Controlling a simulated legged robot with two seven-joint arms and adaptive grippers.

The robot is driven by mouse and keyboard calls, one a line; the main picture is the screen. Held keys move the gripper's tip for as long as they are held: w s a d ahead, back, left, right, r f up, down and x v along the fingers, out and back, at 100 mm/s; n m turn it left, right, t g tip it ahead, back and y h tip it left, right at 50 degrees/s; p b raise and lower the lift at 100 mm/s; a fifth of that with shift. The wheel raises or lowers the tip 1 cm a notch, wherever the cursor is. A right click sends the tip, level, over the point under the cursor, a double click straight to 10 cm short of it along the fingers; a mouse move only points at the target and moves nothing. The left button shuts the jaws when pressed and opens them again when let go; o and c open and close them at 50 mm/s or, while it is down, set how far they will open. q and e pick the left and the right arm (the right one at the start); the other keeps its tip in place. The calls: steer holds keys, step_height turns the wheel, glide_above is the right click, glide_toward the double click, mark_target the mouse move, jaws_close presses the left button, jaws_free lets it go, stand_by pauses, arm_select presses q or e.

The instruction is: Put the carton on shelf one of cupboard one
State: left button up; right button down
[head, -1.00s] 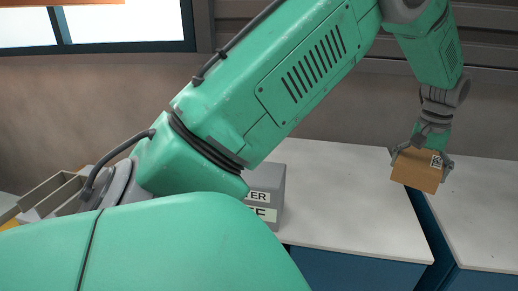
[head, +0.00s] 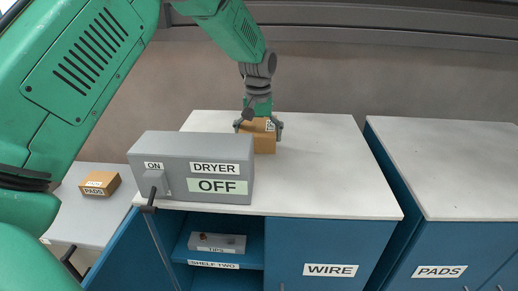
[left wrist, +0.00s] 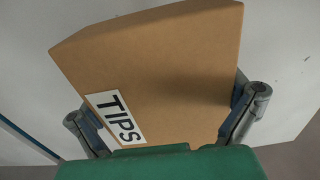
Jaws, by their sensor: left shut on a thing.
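The carton (head: 264,140) is a brown box with a white label, which reads TIPS in the left wrist view (left wrist: 160,60). My left gripper (head: 258,126) is shut on it from above, with one finger on each side. The carton is over the white worktop (head: 320,165), behind and right of the dryer box. I cannot tell whether it touches the top. Below, a blue cupboard stands open on its left side. No shelf one label is visible. My right gripper is out of view.
A grey dryer box (head: 190,150) reading OFF stands at the worktop's front left, above the opening. The open blue door (head: 128,255) juts out left. A carton labelled PADS (head: 100,184) sits on a lower left surface. Closed doors read WIRE (head: 330,270) and PADS (head: 440,272).

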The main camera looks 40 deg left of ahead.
arm_select(q)
step_height(320, 180, down, 4)
steer(key=shift+s+a+r, duration=0.1)
steer(key=shift+r, duration=0.05)
steer(key=o, duration=1.3)
